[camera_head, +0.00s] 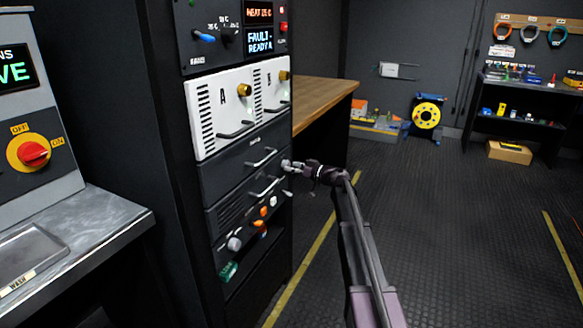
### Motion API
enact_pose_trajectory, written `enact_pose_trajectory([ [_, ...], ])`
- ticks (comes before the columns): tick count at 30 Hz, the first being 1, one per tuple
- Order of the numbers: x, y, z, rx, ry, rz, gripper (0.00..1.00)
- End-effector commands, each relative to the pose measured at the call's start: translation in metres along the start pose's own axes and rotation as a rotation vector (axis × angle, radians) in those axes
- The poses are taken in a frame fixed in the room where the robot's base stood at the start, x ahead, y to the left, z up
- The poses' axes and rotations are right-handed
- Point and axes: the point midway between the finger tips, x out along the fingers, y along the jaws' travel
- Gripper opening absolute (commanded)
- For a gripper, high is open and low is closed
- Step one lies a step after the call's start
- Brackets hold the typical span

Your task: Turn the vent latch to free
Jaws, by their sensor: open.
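My gripper (289,166) is at the right front edge of the equipment rack (170,130), beside the dark drawer fronts. It is small in the view, and its jaws are open. It is close to the right end of a drawer handle (265,188); I cannot tell whether they touch.
White modules with brass knobs (244,90) sit above the drawers. A panel with orange and grey knobs (235,243) is below. A wooden worktop (322,92) stands behind the rack, and a metal counter (75,240) at left. The floor at right is clear.

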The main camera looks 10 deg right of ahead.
Motion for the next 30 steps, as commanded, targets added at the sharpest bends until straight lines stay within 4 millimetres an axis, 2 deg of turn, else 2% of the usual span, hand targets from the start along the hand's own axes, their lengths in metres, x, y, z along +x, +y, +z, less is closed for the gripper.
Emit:
enact_pose_trajectory([
  [5, 0.008, -0.0004, 0.0001, 0.0, 0.0, -0.001, 0.83],
  [14, 0.0082, -0.0005, 0.0001, 0.0, 0.0, -0.001, 0.83],
  [22, 0.0081, -0.0006, 0.0001, 0.0, 0.0, -0.001, 0.03],
  [23, 0.0081, -0.0006, 0.0001, 0.0, 0.0, -0.001, 0.01],
  [30, 0.0076, -0.0001, -0.0001, 0.008, 0.0, -0.001, 0.01],
])
